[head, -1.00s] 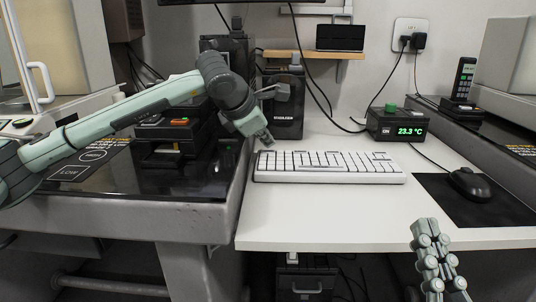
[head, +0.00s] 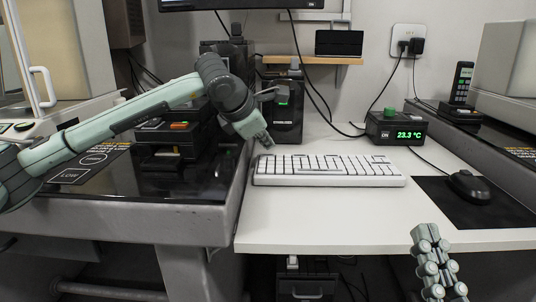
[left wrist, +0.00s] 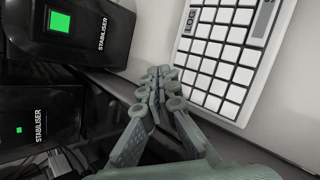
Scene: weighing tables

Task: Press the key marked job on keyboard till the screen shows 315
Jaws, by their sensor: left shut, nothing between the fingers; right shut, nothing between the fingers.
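The white keyboard (head: 328,180) lies on the white table; it also shows in the left wrist view (left wrist: 238,112). One key (left wrist: 191,20) there carries a marking like LOG; I cannot make out a key marked job. My left gripper (head: 268,143) is shut and empty, just above or behind the keyboard's far left corner. In the left wrist view its fingertips (left wrist: 160,84) are together beside the keyboard's edge, off the keys. My right gripper (head: 427,236) is shut and empty, at the table's front edge.
A stabiliser box (head: 284,122) stands behind the keyboard; it also shows in the left wrist view (left wrist: 85,30). A temperature display (head: 397,130) reads 23.3 °C. A black mouse (head: 468,186) lies on a dark mat (head: 440,205) at right. The table in front of the keyboard is clear.

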